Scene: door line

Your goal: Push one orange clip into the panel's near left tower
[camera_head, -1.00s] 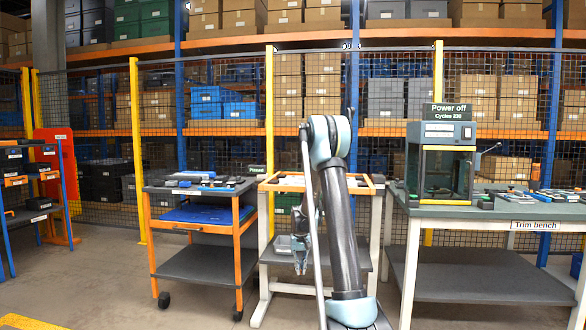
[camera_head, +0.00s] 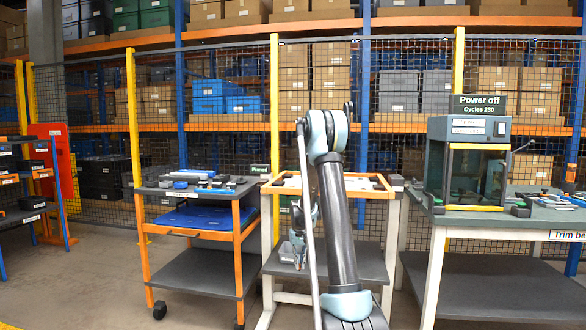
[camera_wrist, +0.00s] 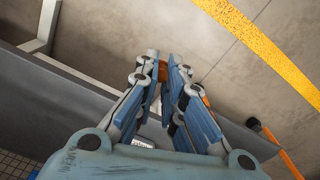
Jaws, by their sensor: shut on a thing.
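In the wrist view my gripper (camera_wrist: 163,62) has its fingertips close together on a small orange piece, which looks like an orange clip (camera_wrist: 163,71). Only part of the clip shows between the fingers. In the head view my gripper (camera_head: 299,250) hangs down at the front of the white stand, below its top; the clip cannot be made out there. The panel (camera_head: 290,181) seems to be the pale surface inside the orange frame (camera_head: 352,194) on the stand. My arm covers part of it, and its towers are too small to tell apart.
A cart (camera_head: 196,192) with small parts on top stands left of the stand. The trim bench (camera_head: 490,224) with a dark press-like machine (camera_head: 468,165) stands on the right. A mesh fence (camera_head: 230,150) runs behind. Open floor (camera_head: 95,270) lies at the front left.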

